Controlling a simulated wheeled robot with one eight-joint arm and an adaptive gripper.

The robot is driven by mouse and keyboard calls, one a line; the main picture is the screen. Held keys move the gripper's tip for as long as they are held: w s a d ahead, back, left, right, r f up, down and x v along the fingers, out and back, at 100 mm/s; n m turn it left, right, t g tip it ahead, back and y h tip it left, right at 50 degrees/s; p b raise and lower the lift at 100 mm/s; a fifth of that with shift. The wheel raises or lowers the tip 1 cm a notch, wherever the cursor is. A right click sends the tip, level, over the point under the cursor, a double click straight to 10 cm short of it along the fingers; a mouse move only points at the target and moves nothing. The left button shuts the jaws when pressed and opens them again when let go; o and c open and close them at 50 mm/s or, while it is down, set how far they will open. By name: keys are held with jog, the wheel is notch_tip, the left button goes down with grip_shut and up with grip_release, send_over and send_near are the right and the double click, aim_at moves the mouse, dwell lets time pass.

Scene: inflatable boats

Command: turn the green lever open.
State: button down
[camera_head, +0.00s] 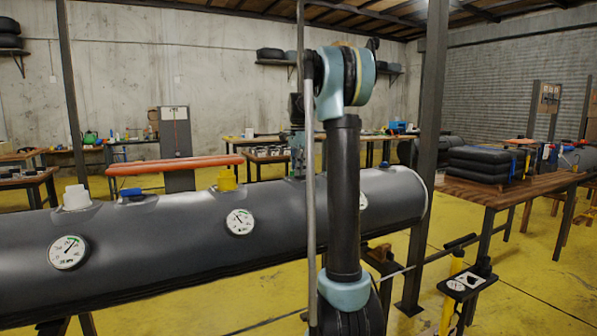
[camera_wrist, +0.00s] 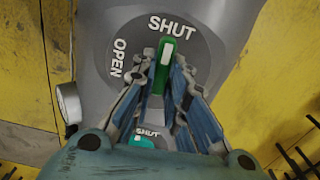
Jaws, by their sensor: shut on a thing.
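The green lever (camera_wrist: 161,75), with a pale strip on its top, stands in the middle of the wrist view. It sits on a round grey dial plate (camera_wrist: 200,50) marked SHUT at the top and OPEN at the left. The lever's far end points at the word SHUT. My gripper (camera_wrist: 165,62) has its blue-grey fingers on both sides of the lever and is shut on it. Below, between the fingers, is a small SHUT label with a teal patch (camera_wrist: 143,142). In the head view my arm's upright link hides part of the boat, and the lever cannot be made out.
A long grey inflatable tube (camera_head: 150,240) with dial gauges (camera_head: 240,222) and a yellow cap (camera_head: 226,178) lies across the front. A dark post (camera_head: 428,150) stands right of my arm. A wooden table (camera_head: 520,190) with black stacked things is at right. Yellow floor shows between.

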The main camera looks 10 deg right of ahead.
jog(key=n, duration=0.4)
jog(key=shift+n, duration=0.4)
jog(key=n, duration=0.4)
jog(key=shift+d, duration=0.1)
jog(key=n, duration=0.5)
jog(key=shift+d, duration=0.15)
jog(key=shift+s+d+n, duration=0.1)
jog(key=shift+d+n, duration=0.05)
jog(key=shift+n, duration=1.55)
jog(key=c, duration=1.6)
grip_release()
